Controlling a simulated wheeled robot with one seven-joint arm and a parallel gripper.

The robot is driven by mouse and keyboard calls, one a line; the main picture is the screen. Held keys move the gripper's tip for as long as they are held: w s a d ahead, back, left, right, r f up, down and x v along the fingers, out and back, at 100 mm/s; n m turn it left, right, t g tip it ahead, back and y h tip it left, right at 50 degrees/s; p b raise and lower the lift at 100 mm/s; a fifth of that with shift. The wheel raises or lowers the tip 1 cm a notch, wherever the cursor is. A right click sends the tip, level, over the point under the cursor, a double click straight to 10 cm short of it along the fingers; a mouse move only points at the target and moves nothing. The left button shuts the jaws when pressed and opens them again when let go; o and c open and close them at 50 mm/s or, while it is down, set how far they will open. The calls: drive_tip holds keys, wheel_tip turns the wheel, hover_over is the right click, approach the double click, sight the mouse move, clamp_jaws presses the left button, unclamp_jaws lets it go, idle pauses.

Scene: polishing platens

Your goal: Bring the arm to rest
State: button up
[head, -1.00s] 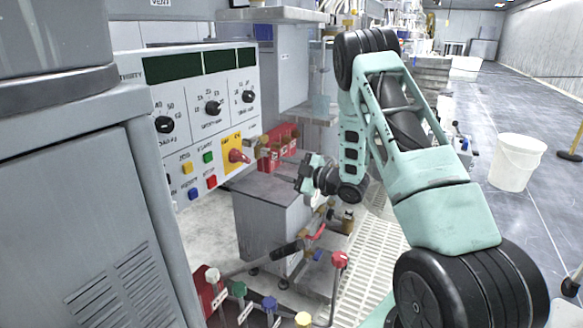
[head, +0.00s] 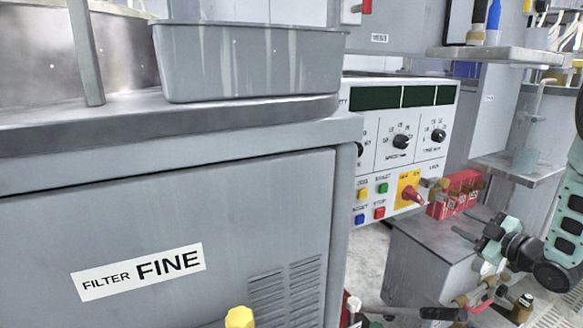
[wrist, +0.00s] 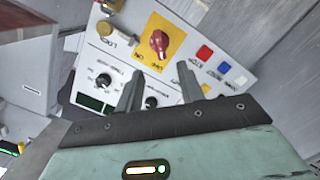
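My gripper (head: 474,238) is at the right of the head view, in front of the control panel and apart from it. In the wrist view my gripper (wrist: 160,86) shows two dark fingers spread apart with nothing between them. Beyond them is the white control panel (wrist: 75,80), with a red rotary switch (wrist: 159,41) on a yellow plate. The panel (head: 375,150) also shows in the head view. Part of my arm is cut off by the right edge of the head view.
A grey cabinet (head: 230,215) labelled FILTER FINE fills the left, with a grey tray (head: 250,65) on top. A grey box (head: 425,262) and red blocks (head: 455,200) stand near my gripper. A shelf (head: 515,168) is above it. Valve handles are at the bottom.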

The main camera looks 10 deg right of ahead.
drive_tip(key=s+a+r+m+g+h, duration=0.25)
drive_tip(key=s+a+g, duration=0.55)
drive_tip(key=s+a, duration=1.05)
drive_tip(key=s+a+r+m+g+h, duration=0.25)
drive_tip(key=s+a+g, duration=0.55)
drive_tip(key=s+a, duration=1)
wheel_tip(320, 180, up, 34)
drive_tip(key=w+p, duration=0.2)
drive_tip(key=p, duration=3.2)
drive_tip(key=shift+a+r+y, duration=0.25)
drive_tip(key=shift+a+y, duration=0.05)
